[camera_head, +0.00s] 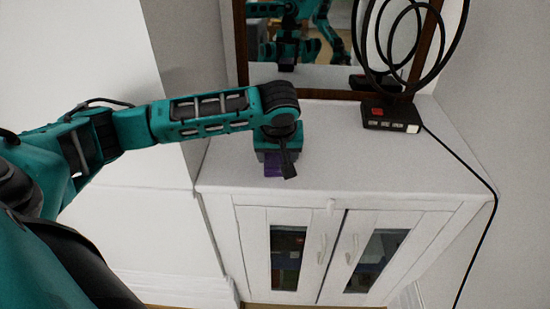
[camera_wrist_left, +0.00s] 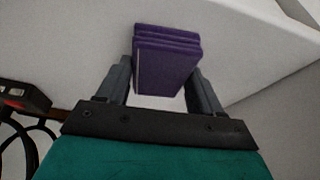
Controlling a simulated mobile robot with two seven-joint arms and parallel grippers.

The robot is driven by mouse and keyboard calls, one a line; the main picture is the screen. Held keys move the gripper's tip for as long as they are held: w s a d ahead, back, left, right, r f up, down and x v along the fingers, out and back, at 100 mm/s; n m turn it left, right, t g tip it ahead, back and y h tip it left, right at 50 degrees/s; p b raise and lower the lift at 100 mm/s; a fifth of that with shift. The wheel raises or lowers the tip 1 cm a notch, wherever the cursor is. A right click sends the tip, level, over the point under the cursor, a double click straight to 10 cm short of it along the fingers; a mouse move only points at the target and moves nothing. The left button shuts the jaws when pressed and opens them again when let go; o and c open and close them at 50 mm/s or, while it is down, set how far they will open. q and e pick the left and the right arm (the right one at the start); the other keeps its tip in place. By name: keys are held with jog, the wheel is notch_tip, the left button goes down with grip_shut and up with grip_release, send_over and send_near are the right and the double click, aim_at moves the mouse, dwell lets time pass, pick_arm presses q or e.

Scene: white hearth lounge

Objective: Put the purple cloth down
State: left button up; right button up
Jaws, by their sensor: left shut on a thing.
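The purple cloth (camera_wrist_left: 167,62) is a folded, layered block between the two fingers of my left gripper (camera_wrist_left: 165,85) in the left wrist view. The gripper is shut on it. In the head view, my left gripper (camera_head: 275,165) points down over the left part of the white cabinet top (camera_head: 370,160). Only a small purple patch of the cloth (camera_head: 273,168) shows there, beneath the gripper. I cannot tell whether the cloth touches the cabinet top. My right gripper is not in view.
A framed mirror (camera_head: 325,76) stands at the back of the cabinet. A black power strip (camera_head: 391,115) with a coiled cable (camera_head: 375,45) is at the back right. The cabinet top's middle and right front are clear. Glass-paned doors (camera_head: 287,257) are below.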

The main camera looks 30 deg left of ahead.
pick_arm(q)
jog(key=shift+f, duration=0.2)
jog(key=o, duration=1.3)
jog(key=shift+s+f, duration=0.1)
jog(key=shift+o, duration=0.5)
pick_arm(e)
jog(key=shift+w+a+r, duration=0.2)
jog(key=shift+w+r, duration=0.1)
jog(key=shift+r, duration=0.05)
